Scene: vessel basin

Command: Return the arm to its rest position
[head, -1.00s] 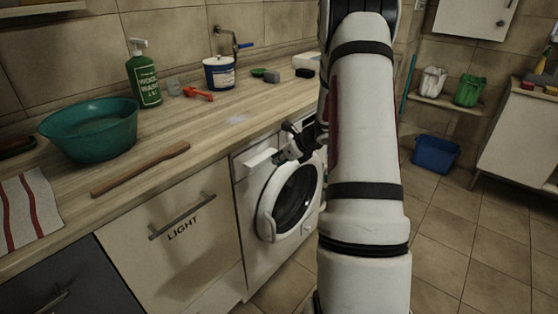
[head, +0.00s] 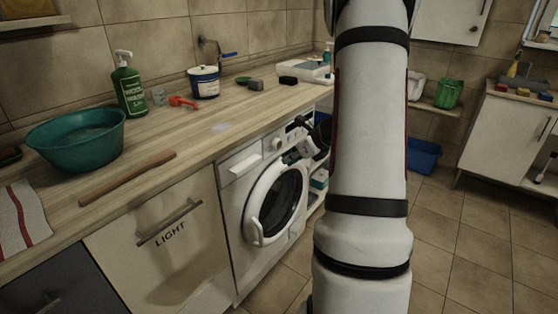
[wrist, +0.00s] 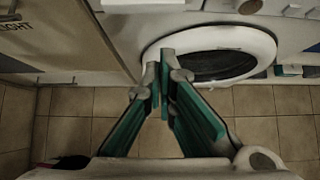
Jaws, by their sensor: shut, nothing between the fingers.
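My gripper (head: 298,151) is in front of the upper right of the washing machine (head: 238,172) in the head view, partly hidden behind my white arm. In the wrist view, the green-padded fingers of my gripper (wrist: 163,78) meet at the tips with nothing between them. Beyond them is the washing machine's round door (wrist: 268,42), with tiled floor below. The gripper appears apart from the machine, though the exact gap is hard to judge.
The wooden counter (head: 195,135) holds a teal basin (head: 75,146), a green bottle (head: 128,88), a brown stick (head: 128,178) and a white-blue tub (head: 204,82). A blue bin (head: 424,156) stands behind my arm. The tiled floor (head: 450,230) at right is clear.

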